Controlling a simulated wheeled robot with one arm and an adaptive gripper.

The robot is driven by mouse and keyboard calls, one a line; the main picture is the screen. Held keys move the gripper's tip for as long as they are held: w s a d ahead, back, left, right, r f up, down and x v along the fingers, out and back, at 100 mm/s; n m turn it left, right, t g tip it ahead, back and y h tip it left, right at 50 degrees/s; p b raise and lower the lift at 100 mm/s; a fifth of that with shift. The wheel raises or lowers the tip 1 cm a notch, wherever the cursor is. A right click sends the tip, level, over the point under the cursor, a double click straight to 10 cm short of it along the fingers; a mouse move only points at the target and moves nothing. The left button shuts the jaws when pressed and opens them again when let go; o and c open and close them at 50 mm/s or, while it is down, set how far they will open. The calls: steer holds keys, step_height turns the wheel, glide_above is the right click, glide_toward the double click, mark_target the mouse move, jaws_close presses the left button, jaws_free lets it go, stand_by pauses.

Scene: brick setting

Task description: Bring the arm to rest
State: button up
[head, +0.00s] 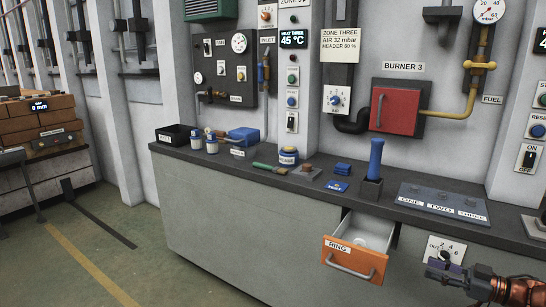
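My gripper (436,268) is at the lower right, at the end of my arm, which comes in from the bottom right corner. I see nothing clearly held.
An open drawer (356,262) with an orange front labelled RING juts out left of my gripper, with a pale round thing inside. The counter (215,167) above holds jars, a blue upright handle (376,158) and a ONE-TWO-THREE panel (442,201). The floor (150,265) at left is clear.

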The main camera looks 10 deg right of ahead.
steer(key=w+r+m+h, duration=0.1)
steer(key=w+h, duration=0.2)
steer(key=w, duration=0.2)
steer(key=w+d+r+m+t+h, duration=0.1)
steer(key=w+r+h, duration=0.1)
steer(key=w, duration=0.3)
steer(key=w+d+r+t+h, duration=0.1)
steer(key=w+r+h, duration=0.1)
steer(key=w+h, duration=0.2)
steer(key=shift+w+r+m, duration=0.25)
steer(key=shift+w+m, duration=0.15)
steer(key=shift+w, duration=0.35)
steer(key=s+a+f+m+g+h, duration=0.15)
steer(key=s+a+g, duration=0.45)
steer(key=s+a, duration=0.7)
steer(key=s+a+f+m+g+h, duration=0.1)
steer(key=s+a+f+m+g, duration=0.2)
steer(key=s+a+g, duration=0.95)
steer(key=s+a+f+m+t+h, duration=0.15)
steer(key=s+a, duration=0.65)
steer(key=s, duration=1.1)
steer(key=s+p+v, duration=0.2)
steer(key=p+v, duration=0.6)
steer(key=s+r+p+v, duration=0.1)
steer(key=s+p+v, duration=0.1)
steer(key=p+v, duration=0.7)
steer(key=shift+w+m+t, duration=0.2)
steer(key=shift+m+t, duration=0.2)
steer(key=shift+a, duration=0.1)
steer(key=shift+c, duration=0.4)
